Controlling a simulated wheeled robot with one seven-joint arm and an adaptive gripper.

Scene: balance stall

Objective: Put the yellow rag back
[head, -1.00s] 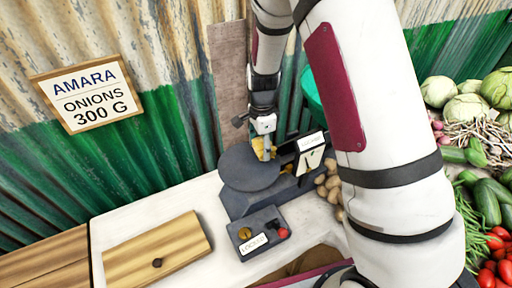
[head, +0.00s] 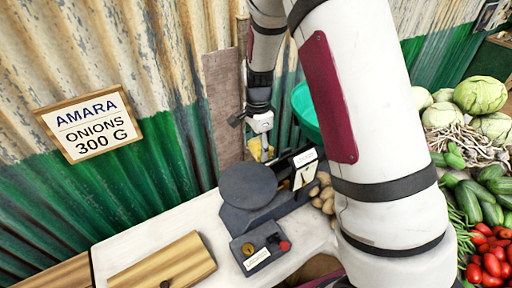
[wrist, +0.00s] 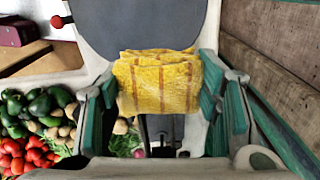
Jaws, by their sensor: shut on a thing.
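The yellow rag (wrist: 160,85), with brown stripes, is folded between the two fingers of my gripper (wrist: 168,100) in the wrist view. In the head view the rag (head: 255,148) shows just under my gripper (head: 262,140), at the back edge of the scale by the wooden post. My gripper is shut on the rag and holds it above the counter level, apart from the round dark pan (head: 248,185) of the scale. Where the rag's usual place is, I cannot tell.
The scale has a dial card (head: 305,168) and a small box with knobs (head: 260,248) in front. A wooden board (head: 160,268) lies on the white counter (head: 200,222). Potatoes (head: 325,195) and a green basin (head: 305,110) are to the right. A sign (head: 90,124) hangs on the corrugated wall.

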